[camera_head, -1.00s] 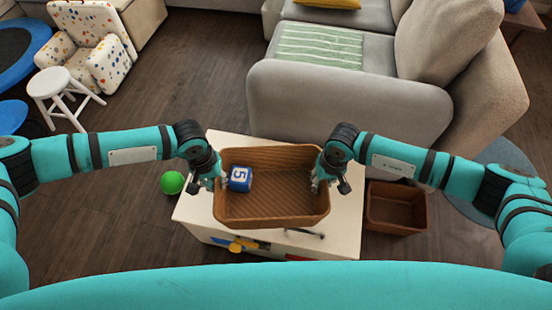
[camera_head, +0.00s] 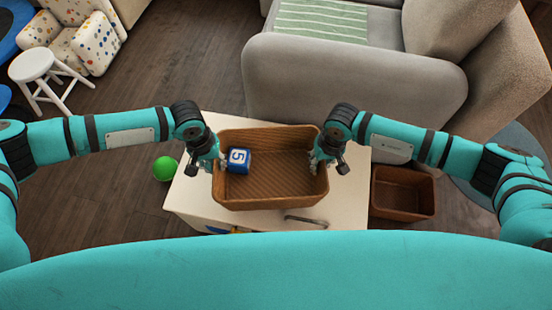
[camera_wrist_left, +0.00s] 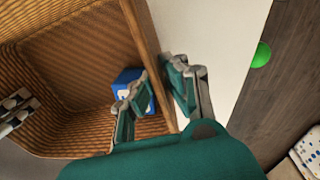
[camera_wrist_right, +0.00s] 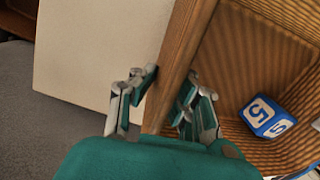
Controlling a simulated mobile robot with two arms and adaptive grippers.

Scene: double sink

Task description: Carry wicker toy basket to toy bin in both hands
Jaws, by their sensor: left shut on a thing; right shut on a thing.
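The wicker toy basket (camera_head: 275,185) is brown and open-topped, in the middle of the head view over a white-topped chest. A blue block with a white 5 (camera_head: 239,160) lies inside it at the left; it also shows in the right wrist view (camera_wrist_right: 268,117). My left gripper (camera_head: 217,165) is shut on the basket's left wall, one finger inside and one outside. My right gripper (camera_head: 318,163) is shut on the right wall the same way. The basket looks level. A second brown bin (camera_head: 402,194) stands on the floor right of the chest; I cannot tell whether it is the toy bin.
The white chest top (camera_head: 345,205) lies under the basket. A grey sofa (camera_head: 350,85) stands behind. A green ball (camera_head: 165,169) lies on the floor at left, with a white stool (camera_head: 33,66) and a spotted chair (camera_head: 88,45) beyond. Wooden floor between them is clear.

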